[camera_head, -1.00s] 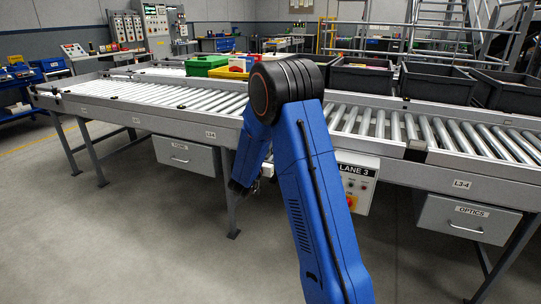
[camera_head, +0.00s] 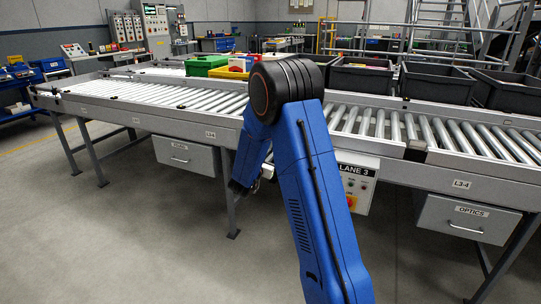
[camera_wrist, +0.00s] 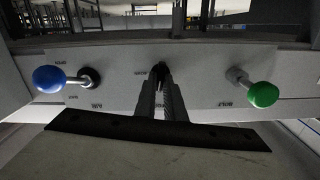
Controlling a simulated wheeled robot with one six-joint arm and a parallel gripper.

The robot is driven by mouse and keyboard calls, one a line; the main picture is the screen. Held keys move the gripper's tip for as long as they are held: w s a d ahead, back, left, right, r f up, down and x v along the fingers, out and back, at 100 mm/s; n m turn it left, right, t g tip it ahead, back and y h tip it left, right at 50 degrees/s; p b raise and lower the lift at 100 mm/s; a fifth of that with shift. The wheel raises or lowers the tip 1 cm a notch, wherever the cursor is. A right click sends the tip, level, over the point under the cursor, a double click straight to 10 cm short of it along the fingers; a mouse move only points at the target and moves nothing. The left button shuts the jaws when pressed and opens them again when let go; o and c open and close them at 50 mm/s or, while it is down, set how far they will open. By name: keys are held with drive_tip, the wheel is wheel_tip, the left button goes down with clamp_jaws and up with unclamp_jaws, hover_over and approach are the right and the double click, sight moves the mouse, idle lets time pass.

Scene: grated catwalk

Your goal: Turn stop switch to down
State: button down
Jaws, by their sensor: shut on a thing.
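In the wrist view my gripper (camera_wrist: 161,80) is shut on a small dark switch (camera_wrist: 160,68) in the middle of a pale panel (camera_wrist: 208,68). The fingers hide most of this switch, and the labels are too small to read, so its exact angle cannot be told. A lever with a blue ball (camera_wrist: 48,79) sticks out to its left and one with a green ball (camera_wrist: 263,94) to its right. In the head view my gripper (camera_head: 240,187) is low at the conveyor's front side, partly hidden by my arm.
The roller conveyor (camera_head: 150,94) runs across the view. A LANE 3 control box (camera_head: 358,190) hangs on its front, partly behind my arm. Drawers (camera_head: 187,158) marked OPTICS and otherwise hang below. Dark crates (camera_head: 435,82) stand behind. The floor in front is clear.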

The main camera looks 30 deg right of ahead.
drive_tip(key=shift+s+d+f+m, duration=0.1)
drive_tip(key=shift+f+m, duration=0.05)
drive_tip(key=shift+m, duration=3.8)
drive_tip(key=shift+s+f+m, duration=0.1)
drive_tip(key=shift+f+m, duration=0.05)
drive_tip(key=shift+m, duration=4.1)
drive_tip(key=c, duration=1.8)
unclamp_jaws()
drive_tip(key=shift+c, duration=0.2)
drive_tip(key=v, duration=1.7)
drive_tip(key=shift+s, duration=0.15)
